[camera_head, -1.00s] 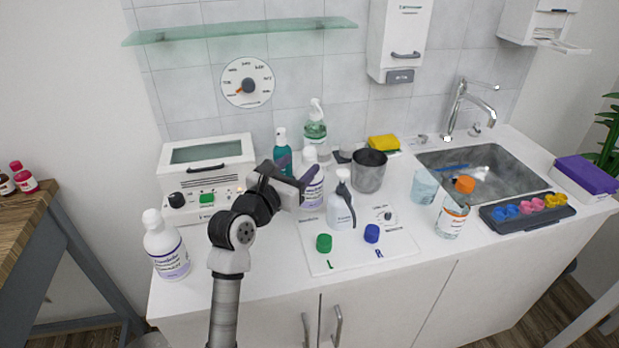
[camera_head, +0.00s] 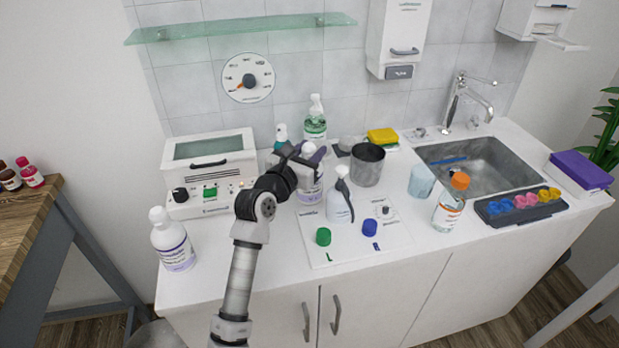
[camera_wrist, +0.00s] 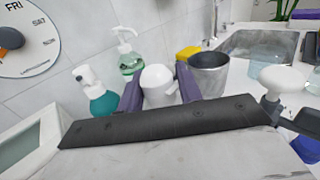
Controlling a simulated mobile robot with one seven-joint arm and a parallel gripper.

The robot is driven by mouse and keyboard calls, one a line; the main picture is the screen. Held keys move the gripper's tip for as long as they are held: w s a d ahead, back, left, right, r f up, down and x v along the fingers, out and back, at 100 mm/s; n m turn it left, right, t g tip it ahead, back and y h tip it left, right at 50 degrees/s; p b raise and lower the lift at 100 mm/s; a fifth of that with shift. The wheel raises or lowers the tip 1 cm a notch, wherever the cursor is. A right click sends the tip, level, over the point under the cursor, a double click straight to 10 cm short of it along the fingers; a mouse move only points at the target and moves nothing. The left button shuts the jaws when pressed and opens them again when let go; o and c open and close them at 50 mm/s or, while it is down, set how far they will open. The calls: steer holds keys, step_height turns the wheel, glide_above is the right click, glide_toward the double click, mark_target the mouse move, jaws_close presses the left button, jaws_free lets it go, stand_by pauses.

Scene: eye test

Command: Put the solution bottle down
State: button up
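A white bottle with a purple label (camera_head: 311,192) stands upright on the counter; its white cap shows between my fingers in the wrist view (camera_wrist: 158,82). A similar white bottle (camera_head: 173,245) stands at the counter's left end. The label words are too small to tell which is the solution bottle. My gripper (camera_head: 308,156) is at the upper part of the middle bottle, its purple fingers spread on either side (camera_wrist: 160,80). Contact with the bottle is hard to make out. The gripper hides part of the bottle's shoulder.
A teal bottle (camera_wrist: 103,104) and green pump bottle (camera_wrist: 130,62) stand behind. A white mat (camera_head: 330,255) with green and blue caps lies in front.

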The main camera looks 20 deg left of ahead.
jaws_close()
steer(key=shift+r, duration=0.1)
